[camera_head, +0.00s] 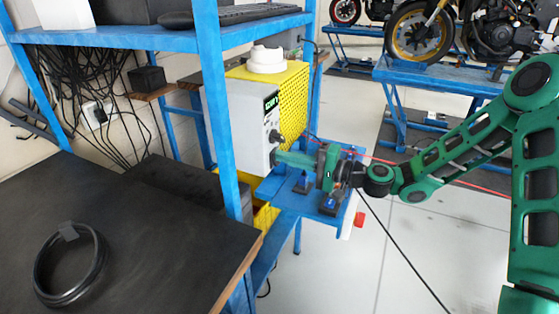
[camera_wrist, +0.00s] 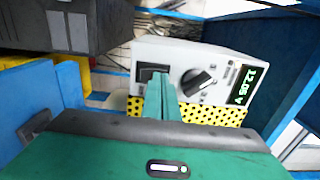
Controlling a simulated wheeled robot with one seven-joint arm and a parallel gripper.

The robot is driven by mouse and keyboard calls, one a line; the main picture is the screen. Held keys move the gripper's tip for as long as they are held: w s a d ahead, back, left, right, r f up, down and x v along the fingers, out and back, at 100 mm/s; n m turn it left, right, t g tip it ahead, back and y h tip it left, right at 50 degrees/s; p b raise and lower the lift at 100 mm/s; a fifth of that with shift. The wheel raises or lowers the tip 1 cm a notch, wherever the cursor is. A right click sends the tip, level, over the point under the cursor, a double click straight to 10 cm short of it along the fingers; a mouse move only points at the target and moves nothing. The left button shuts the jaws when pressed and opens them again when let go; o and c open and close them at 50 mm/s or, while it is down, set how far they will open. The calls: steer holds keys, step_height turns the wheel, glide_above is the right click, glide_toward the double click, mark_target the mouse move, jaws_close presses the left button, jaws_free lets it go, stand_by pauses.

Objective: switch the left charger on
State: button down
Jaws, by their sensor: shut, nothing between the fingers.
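A pale grey charger (camera_head: 235,122) hangs at the blue frame's post in the head view. Its front also shows in the wrist view (camera_wrist: 225,65), with a lit green display (camera_wrist: 248,84), a black knob (camera_wrist: 199,82) and a black rocker switch (camera_wrist: 150,72). My gripper (camera_head: 277,157) is at the lower part of the charger's front. In the wrist view its green fingers (camera_wrist: 163,78) are together and empty, with their tips at the switch, covering part of it. I cannot tell whether they touch it or which way the switch is set.
A small blue shelf (camera_head: 325,203) lies below my gripper. A dark box (camera_wrist: 60,28) with a pale plate is close by in the wrist view. A black worktop (camera_head: 140,235) with a cable coil (camera_head: 70,265) is at left.

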steer(key=shift+a+r, duration=0.25)
steer(key=v, duration=0.8)
steer(key=shift+d+f, duration=0.2)
steer(key=shift+d, duration=0.2)
stand_by(0.3)
